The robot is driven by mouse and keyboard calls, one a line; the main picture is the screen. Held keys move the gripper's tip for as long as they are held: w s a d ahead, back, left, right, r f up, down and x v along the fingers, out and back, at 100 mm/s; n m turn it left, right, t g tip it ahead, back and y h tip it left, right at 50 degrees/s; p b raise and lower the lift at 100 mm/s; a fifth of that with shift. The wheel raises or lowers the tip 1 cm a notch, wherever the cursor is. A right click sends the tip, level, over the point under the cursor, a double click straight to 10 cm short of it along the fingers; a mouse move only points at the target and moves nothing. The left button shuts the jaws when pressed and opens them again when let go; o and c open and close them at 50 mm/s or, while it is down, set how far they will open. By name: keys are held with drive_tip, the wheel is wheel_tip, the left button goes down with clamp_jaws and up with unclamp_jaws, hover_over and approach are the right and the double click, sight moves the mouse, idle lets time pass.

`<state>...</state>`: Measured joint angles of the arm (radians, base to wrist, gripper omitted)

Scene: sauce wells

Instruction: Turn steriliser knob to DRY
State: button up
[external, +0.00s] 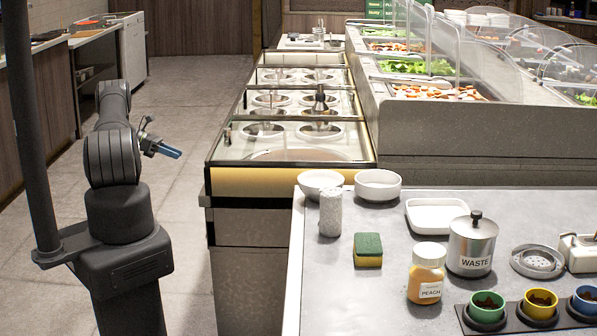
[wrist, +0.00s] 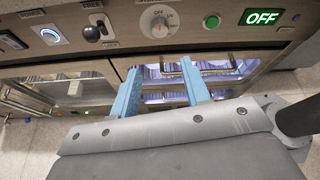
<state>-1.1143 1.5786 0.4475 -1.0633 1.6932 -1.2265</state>
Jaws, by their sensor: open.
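In the external view my gripper (external: 168,150) shows at the left, pointing right. The steriliser cannot be made out in the external view.
The panel also holds a lit display reading OFF (wrist: 262,17), a green button (wrist: 212,22), a black-knobbed lever (wrist: 92,32) and a ringed switch (wrist: 50,35). Glass-fronted lit compartments lie below it. In the external view a counter (external: 330,290) with bowls and jars stands at the right.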

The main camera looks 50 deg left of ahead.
drive_tip(key=x, duration=1.6)
drive_tip(key=shift+w, duration=0.25)
drive_tip(key=shift+d+f, duration=0.15)
drive_tip(key=shift+c, duration=0.2)
drive_tip(key=c, duration=0.7)
